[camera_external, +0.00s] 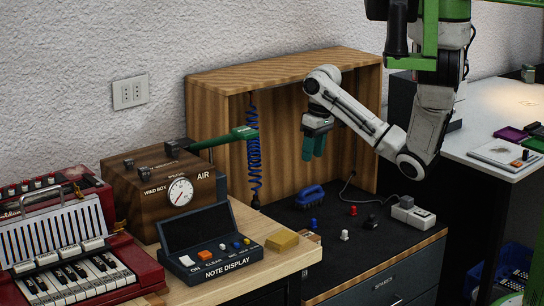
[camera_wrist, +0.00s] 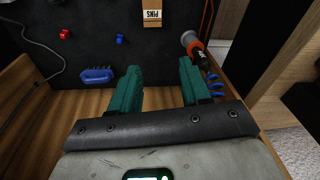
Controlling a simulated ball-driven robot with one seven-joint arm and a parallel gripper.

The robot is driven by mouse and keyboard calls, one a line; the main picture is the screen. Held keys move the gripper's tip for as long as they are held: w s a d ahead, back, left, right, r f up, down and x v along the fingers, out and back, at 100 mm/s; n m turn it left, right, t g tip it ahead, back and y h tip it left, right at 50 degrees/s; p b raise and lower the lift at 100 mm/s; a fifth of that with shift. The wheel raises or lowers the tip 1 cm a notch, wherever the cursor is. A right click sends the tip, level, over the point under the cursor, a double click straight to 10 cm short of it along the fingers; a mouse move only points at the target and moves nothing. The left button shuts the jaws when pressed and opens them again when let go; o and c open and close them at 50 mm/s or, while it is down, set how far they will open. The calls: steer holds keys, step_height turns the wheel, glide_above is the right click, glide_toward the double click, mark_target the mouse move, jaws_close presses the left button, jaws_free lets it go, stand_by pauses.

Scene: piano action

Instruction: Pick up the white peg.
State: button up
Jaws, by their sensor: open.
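The white peg (camera_external: 345,235) is small and stands on the dark worktop (camera_external: 390,241) near its front edge, in the external view. I cannot see it in the wrist view. My gripper (camera_external: 314,155) hangs well above the back of the worktop, in front of the open wooden hutch (camera_external: 285,70), its green fingers pointing down. It is behind the white peg and clear of it. In the wrist view the two green fingers (camera_wrist: 158,70) are spread with nothing between them.
A blue peg (camera_external: 313,224), a red peg (camera_external: 352,210) and a black peg (camera_external: 371,222) stand around the white one. A blue brush (camera_external: 309,197) lies behind. A white power strip (camera_external: 413,215) is at right, a tan block (camera_external: 282,240) at left. A blue coiled hose (camera_external: 254,160) hangs left.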

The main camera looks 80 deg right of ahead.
steer(key=m+g, duration=0.2)
glide_above(346, 231)
steer(key=f, duration=0.8)
steer(key=f+b, duration=0.1)
steer(key=f, duration=1.3)
steer(key=shift+w+d+b, duration=0.25)
steer(key=shift+w+b, duration=0.15)
steer(key=shift+s+a+f+b, duration=0.15)
steer(key=shift+f+b, duration=0.1)
steer(key=shift+f, duration=0.65)
steer(key=shift+s+f+b, duration=0.1)
steer(key=shift+f+b, duration=0.1)
steer(key=shift+f, duration=0.65)
steer(key=shift+s+a+f+b, duration=0.15)
steer(key=shift+f+b, duration=0.1)
steer(key=shift+f, duration=0.65)
steer(key=shift+d, duration=0.1)
jaws_close()
